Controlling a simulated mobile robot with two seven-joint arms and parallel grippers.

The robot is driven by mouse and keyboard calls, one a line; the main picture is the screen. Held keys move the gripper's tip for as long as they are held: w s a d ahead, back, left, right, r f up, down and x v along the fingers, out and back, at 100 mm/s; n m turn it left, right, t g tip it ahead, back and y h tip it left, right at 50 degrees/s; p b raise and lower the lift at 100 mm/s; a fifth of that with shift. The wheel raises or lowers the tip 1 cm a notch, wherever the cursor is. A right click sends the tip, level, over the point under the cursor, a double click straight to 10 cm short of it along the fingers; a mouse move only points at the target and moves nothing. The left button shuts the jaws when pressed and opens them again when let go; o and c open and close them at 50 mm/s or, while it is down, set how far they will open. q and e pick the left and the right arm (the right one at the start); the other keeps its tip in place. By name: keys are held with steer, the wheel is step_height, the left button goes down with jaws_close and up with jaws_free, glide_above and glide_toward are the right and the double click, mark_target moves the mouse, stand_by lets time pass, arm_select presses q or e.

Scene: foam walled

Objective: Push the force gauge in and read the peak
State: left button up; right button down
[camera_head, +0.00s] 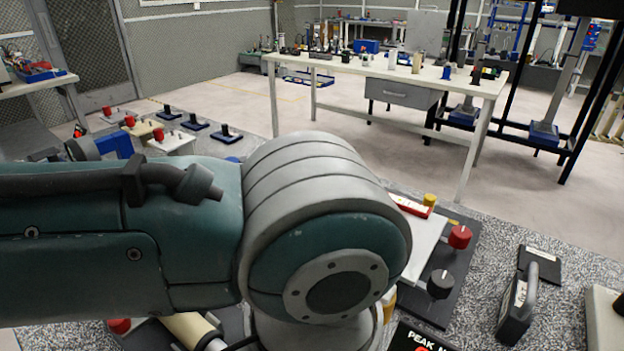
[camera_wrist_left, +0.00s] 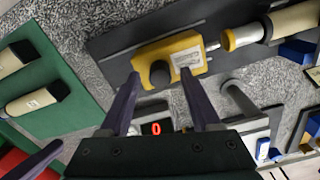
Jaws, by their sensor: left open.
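In the left wrist view, my left gripper (camera_wrist_left: 159,76) is open, its two dark fingers spread on either side of a black knob (camera_wrist_left: 160,73). The knob stands on a yellow block (camera_wrist_left: 184,50) with a small white label, on a dark base plate. I cannot tell whether the fingers touch the block. A cream cylinder (camera_wrist_left: 291,20) with a metal tip, perhaps the force gauge, lies to the right of the block. A red display (camera_wrist_left: 155,128) reads 0 between the fingers. In the head view, a black panel (camera_head: 412,340) marked PEAK is partly hidden by my left arm.
A red knob (camera_head: 460,237) and a black knob (camera_head: 440,284) stand on a dark plate to the right of my arm. A black handled device (camera_head: 514,309) is farther right. A white table (camera_head: 450,85) stands behind. My arm blocks the middle of the bench.

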arm_select(q)
jaws_close()
stand_by(0.6)
